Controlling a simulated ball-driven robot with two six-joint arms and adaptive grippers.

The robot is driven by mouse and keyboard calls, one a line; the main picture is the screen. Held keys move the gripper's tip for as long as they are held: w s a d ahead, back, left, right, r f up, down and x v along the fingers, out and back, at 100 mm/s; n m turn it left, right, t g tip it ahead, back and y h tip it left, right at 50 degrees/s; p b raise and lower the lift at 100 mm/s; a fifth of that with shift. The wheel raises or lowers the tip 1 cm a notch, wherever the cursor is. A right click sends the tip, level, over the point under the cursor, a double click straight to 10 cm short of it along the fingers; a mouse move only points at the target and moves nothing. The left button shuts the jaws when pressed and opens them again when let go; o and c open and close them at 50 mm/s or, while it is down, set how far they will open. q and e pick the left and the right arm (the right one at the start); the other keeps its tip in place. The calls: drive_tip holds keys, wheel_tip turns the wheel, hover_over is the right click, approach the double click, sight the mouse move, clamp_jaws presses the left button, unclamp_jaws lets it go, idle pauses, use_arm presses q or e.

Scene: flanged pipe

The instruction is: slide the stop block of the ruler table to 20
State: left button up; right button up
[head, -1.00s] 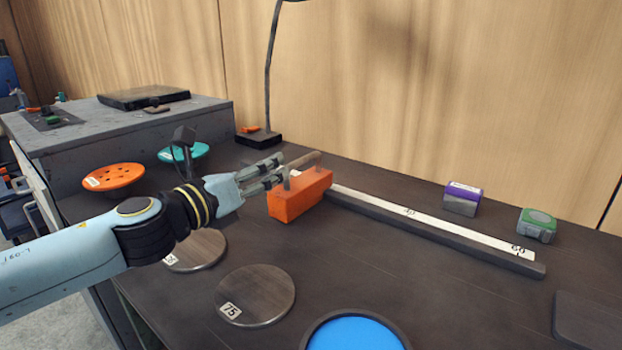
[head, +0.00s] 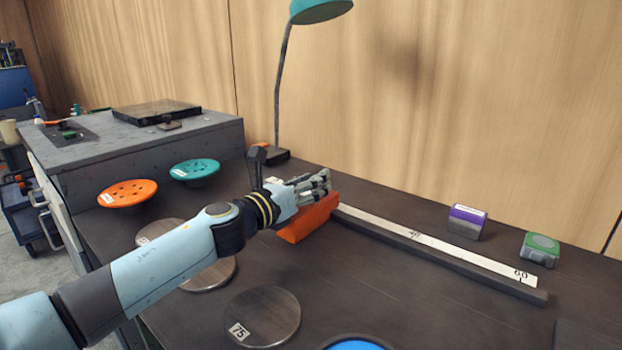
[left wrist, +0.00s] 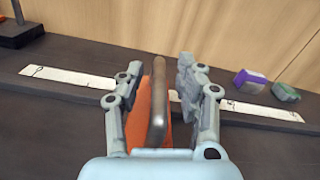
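The orange stop block (head: 308,220) sits on the ruler table (head: 440,262), toward the left of the part visible in the head view. It also shows in the left wrist view (left wrist: 136,122), with its upright handle (left wrist: 158,105). The white scale (head: 465,254) reads 40 and 60 to the right of the block. Scale also shows to its left in the left wrist view (left wrist: 70,78); that mark is too small to read. My left gripper (left wrist: 158,95) is open, one finger either side of the handle, with gaps visible. My right gripper is out of view.
A purple-and-grey box (head: 467,221) and a green tape measure (head: 540,249) stand behind the ruler's right half. A lamp (head: 280,100) stands behind the block. Orange (head: 127,192) and teal (head: 195,170) discs lie left; a disc marked 75 (head: 262,317) lies in front.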

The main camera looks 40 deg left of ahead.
use_arm(q)
drive_tip(key=shift+c, duration=0.4)
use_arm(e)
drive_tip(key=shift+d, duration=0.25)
use_arm(q)
clamp_jaws()
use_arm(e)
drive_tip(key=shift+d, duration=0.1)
use_arm(q)
drive_tip(key=shift+a, duration=0.1)
drive_tip(key=shift+w+a+b, duration=0.1)
drive_tip(key=shift+a+b, duration=0.2)
drive_tip(key=shift+a, duration=0.15)
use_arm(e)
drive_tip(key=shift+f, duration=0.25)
use_arm(q)
drive_tip(key=shift+o, duration=0.4)
unclamp_jaws()
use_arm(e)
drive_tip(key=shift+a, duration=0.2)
